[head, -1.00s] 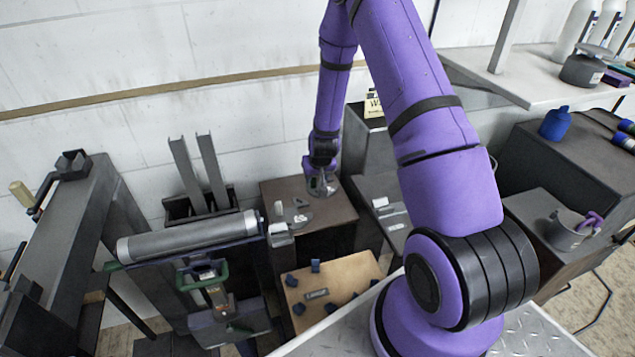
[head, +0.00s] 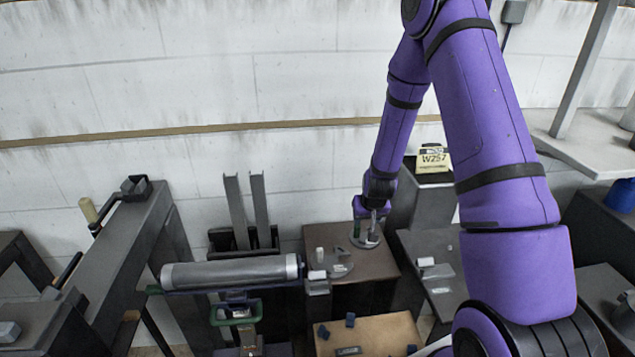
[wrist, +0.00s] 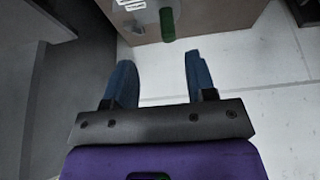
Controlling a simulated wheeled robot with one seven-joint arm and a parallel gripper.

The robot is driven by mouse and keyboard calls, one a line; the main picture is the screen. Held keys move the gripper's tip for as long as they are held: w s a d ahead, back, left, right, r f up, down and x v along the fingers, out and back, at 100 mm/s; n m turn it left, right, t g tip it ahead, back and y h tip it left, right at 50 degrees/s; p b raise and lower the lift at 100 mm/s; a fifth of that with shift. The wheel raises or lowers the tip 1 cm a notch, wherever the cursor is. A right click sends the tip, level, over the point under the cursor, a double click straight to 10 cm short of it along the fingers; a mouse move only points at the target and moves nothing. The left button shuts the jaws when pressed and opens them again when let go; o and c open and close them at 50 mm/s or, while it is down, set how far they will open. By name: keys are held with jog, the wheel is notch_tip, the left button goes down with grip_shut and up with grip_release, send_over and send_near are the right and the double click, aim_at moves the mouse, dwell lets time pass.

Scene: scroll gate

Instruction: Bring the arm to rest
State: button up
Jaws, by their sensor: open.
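My purple arm (head: 505,130) reaches up and folds over, with its forearm hanging down toward a brown-topped cabinet (head: 385,272) near the wall. My gripper (head: 368,232) hangs over that cabinet's top in the head view, small and partly hidden by the wrist. In the wrist view my gripper (wrist: 162,80) shows two blue fingers spread apart with nothing between them. A green cylindrical piece (wrist: 167,24) lies beyond the fingertips, at the edge of a brown surface (wrist: 215,17), apart from the fingers.
A grey roller (head: 230,273) lies on a stand left of the cabinet, with two upright metal posts (head: 236,205) behind it. A grey box with a W257 sign (head: 433,160) stands close right of my forearm. A tan board (head: 385,330) with small blue blocks is in front.

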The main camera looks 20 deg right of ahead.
jog(key=s+a+r+n, duration=0.1)
jog(key=s+a+r, duration=0.2)
jog(key=r, duration=0.6)
jog(key=s+a+r+y, duration=0.1)
jog(key=s+a+r, duration=0.2)
jog(key=r, duration=0.6)
jog(key=s+a+r+n, duration=0.1)
jog(key=s+a+r, duration=0.1)
jog(key=r, duration=0.7)
jog(key=s+a+r, duration=0.1)
jog(key=s+r, duration=0.3)
jog(key=s, duration=0.3)
jog(key=s+a+r+n, duration=0.1)
jog(key=s+r, duration=0.3)
jog(key=s, duration=0.4)
jog(key=s+a+r, duration=0.2)
jog(key=s+r, duration=0.2)
jog(key=s, duration=0.4)
jog(key=shift+a+r+t, duration=0.25)
jog(key=shift+r+t, duration=0.1)
jog(key=shift+t, duration=0.05)
